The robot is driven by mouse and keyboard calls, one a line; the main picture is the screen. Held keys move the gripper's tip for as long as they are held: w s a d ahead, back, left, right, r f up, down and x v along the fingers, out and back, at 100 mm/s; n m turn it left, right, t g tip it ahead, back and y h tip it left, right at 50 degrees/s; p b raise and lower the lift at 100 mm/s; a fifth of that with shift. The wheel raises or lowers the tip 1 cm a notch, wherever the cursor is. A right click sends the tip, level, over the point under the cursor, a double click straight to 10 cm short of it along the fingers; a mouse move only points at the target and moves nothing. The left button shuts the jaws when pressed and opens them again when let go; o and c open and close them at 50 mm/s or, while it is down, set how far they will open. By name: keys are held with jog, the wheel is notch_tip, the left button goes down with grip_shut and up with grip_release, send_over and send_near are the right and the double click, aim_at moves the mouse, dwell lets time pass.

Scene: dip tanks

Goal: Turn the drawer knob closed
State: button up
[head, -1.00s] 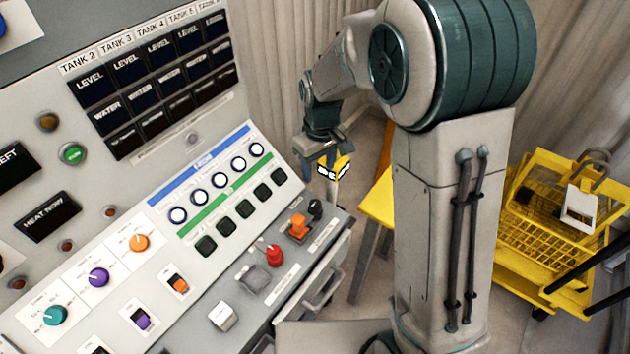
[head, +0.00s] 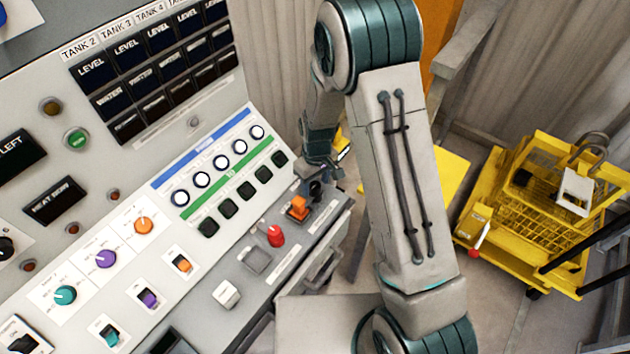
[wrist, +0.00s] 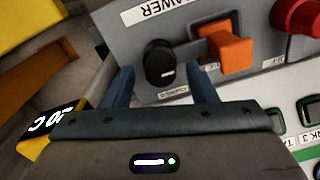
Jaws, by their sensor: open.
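The black drawer knob (wrist: 158,62) is on the grey panel under a label partly reading "RAWER". It appears between and just beyond the fingertips of my gripper (wrist: 163,76) in the wrist view. The gripper is open and empty, one finger to each side of the knob in the picture. Whether a finger touches the knob cannot be told. In the head view the knob (head: 316,190) is small and dark at the console's right end, with my gripper (head: 319,172) right over it.
An orange switch (wrist: 230,50) is close beside the right finger, and a red knob (wrist: 297,16) lies farther right. In the head view, a drawer handle (head: 322,268) is below the panel. A yellow cart (head: 545,210) stands at the right.

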jog(key=shift+f, duration=0.3)
jog(key=c, duration=1)
